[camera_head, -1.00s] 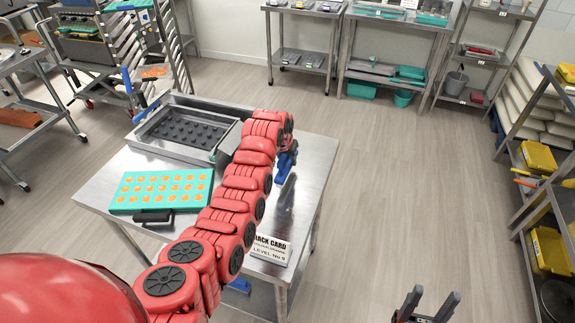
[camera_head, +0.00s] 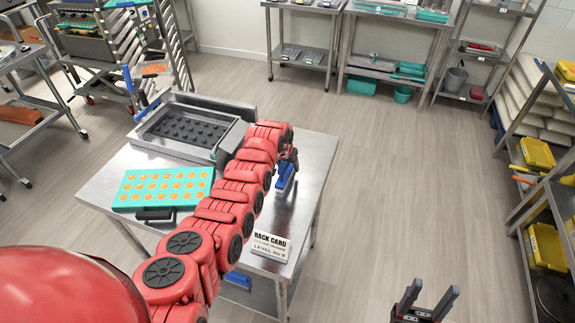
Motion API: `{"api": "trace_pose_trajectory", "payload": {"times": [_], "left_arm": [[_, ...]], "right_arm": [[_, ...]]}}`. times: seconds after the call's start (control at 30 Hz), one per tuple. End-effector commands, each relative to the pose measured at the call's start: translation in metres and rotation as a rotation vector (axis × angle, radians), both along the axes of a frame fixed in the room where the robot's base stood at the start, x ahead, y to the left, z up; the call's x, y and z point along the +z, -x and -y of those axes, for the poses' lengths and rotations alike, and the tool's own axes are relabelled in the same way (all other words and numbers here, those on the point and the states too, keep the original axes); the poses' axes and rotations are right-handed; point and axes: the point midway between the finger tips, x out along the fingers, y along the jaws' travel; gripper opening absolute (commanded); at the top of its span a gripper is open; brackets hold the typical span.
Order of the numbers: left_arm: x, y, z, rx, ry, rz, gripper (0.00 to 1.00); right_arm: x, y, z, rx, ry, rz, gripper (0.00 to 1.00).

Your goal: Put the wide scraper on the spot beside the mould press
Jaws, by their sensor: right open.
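My left arm reaches across the steel table (camera_head: 312,190). Its dark left gripper (camera_head: 291,160) is partly hidden behind the arm's end, above the table's right part. It appears shut on a blue tool, which I take for the wide scraper (camera_head: 286,177). The scraper hangs steeply tilted; I cannot tell whether it touches the tabletop. The mould press, as I take it, is the grey metal unit with dark bumps (camera_head: 240,132) at the table's back left, left of the scraper. The spot beside it is not clearly marked. My right gripper (camera_head: 424,300) is open and empty at the bottom right, off the table.
A teal mould with orange gummies (camera_head: 163,187) lies at the table's left, with a black handle (camera_head: 155,214) before it. A blue item (camera_head: 238,280) lies on the lower shelf. The floor to the right is open.

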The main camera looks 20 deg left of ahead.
Motion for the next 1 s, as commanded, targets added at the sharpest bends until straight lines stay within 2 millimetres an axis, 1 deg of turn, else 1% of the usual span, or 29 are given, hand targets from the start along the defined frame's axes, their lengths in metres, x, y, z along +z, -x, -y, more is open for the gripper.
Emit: {"api": "trace_pose_trajectory", "payload": {"times": [0.27,0.37,0.43,0.57,0.63,0.8,0.87,1.0], "left_arm": [[0.001,0.000,0.000,0.000,0.000,0.000,0.69],[0.006,0.000,0.000,0.000,0.000,0.000,0.69],[0.005,0.000,0.000,0.000,0.000,0.003,0.69],[0.011,0.002,0.000,-0.001,-0.002,0.003,0.69],[0.019,0.003,-0.001,-0.002,-0.003,0.009,0.69],[0.031,0.013,-0.001,0.002,0.001,0.003,0.69],[0.041,0.014,-0.001,0.001,0.000,0.008,0.69],[0.060,0.023,-0.001,0.000,0.000,0.005,0.69]], "right_arm": [[0.000,0.000,0.000,0.000,0.000,0.000,0.57],[0.006,0.000,0.000,0.000,0.000,0.000,0.57],[0.001,0.000,0.000,0.000,0.000,0.000,0.57],[-0.003,0.000,0.000,0.000,0.000,0.000,0.57],[-0.006,0.000,0.000,0.000,0.000,0.000,0.57],[-0.014,0.000,0.000,0.000,0.000,0.000,0.57],[-0.017,0.000,0.000,0.000,0.000,0.000,0.57],[-0.024,0.000,0.000,0.000,0.000,0.000,0.57]]}}
